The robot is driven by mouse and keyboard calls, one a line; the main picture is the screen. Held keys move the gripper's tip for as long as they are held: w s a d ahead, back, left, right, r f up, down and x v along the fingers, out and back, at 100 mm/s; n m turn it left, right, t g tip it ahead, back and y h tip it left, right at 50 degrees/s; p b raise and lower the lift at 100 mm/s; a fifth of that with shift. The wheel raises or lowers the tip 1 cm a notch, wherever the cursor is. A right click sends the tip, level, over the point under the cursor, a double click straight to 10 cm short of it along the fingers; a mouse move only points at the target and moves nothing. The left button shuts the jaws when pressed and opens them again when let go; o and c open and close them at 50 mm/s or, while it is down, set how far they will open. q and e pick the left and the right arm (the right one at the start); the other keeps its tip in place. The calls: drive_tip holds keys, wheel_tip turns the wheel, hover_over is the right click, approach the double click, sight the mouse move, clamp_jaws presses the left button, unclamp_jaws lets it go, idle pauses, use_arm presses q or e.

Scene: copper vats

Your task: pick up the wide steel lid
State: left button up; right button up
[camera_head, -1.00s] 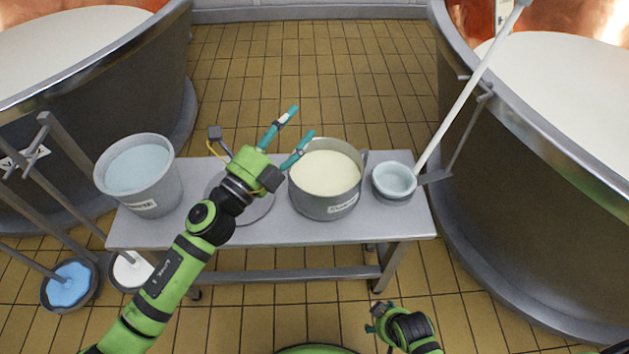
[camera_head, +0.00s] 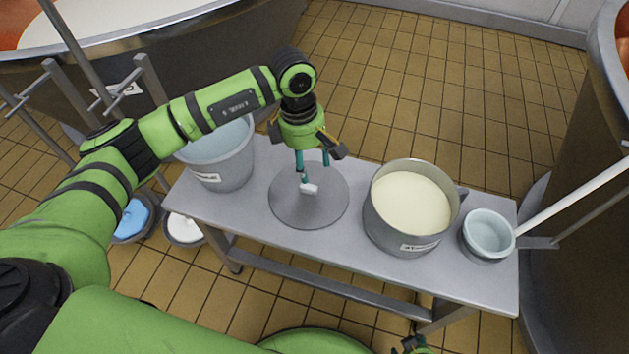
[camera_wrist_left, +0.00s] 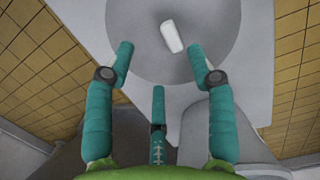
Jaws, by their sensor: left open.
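The wide steel lid (camera_head: 300,213) lies flat on the bench, between the grey bucket and the steel pot. Its small white handle (camera_head: 310,189) stands at its middle. My left gripper (camera_head: 313,169) points down over the lid, open and empty, its fingertips close to the handle. In the left wrist view, the lid (camera_wrist_left: 150,68) lies beyond the spread teal fingers (camera_wrist_left: 160,52). The handle (camera_wrist_left: 172,37) shows between the two outer fingers, a little past their tips. My right gripper (camera_head: 412,345) is barely in view at the bottom edge, and its fingers are unclear.
The bench (camera_head: 250,232) also holds a grey bucket (camera_head: 225,165) of bluish liquid, a pot (camera_head: 402,238) of cream-coloured liquid and a small bowl (camera_head: 488,233) with a long white handle. Large vats stand around it. Two pans stand on the floor at left.

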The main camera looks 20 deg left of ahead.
sight(309, 184)
use_arm(q)
drive_tip(key=shift+s+f, duration=0.5)
drive_tip(key=shift+s, duration=0.05)
wheel_tip(309, 184, down, 5)
drive_tip(key=shift+w+f, duration=0.1)
clamp_jaws()
